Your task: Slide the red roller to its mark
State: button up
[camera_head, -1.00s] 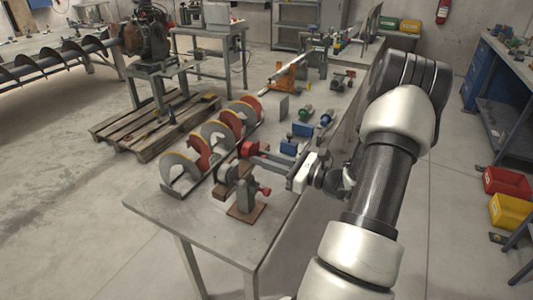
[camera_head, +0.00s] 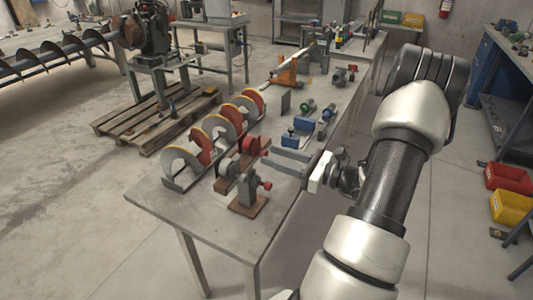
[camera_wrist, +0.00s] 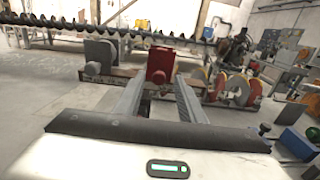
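The red roller (camera_head: 251,145) sits on a low reddish-brown fixture on the near part of the workbench, beside a row of disc-like auger flights. In the wrist view a red block-like part (camera_wrist: 160,64), probably the roller, stands ahead between the fingertips. My gripper (camera_head: 267,156) points left toward it from the bench's right side. Its two grey fingers are apart with nothing between them; in the wrist view the gripper (camera_wrist: 160,84) also shows a clear gap. The fingertips appear just short of the roller. I cannot make out the mark.
A grey clamp-like block (camera_head: 246,186) with a red knob stands close on the near side. Auger flights (camera_head: 212,135) stand to the left. Blue and green parts (camera_head: 303,125) lie beyond my gripper. The bench's near-left corner (camera_head: 170,205) is bare.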

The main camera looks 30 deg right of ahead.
jog(key=v, duration=1.3)
jog(key=shift+s+d, duration=0.25)
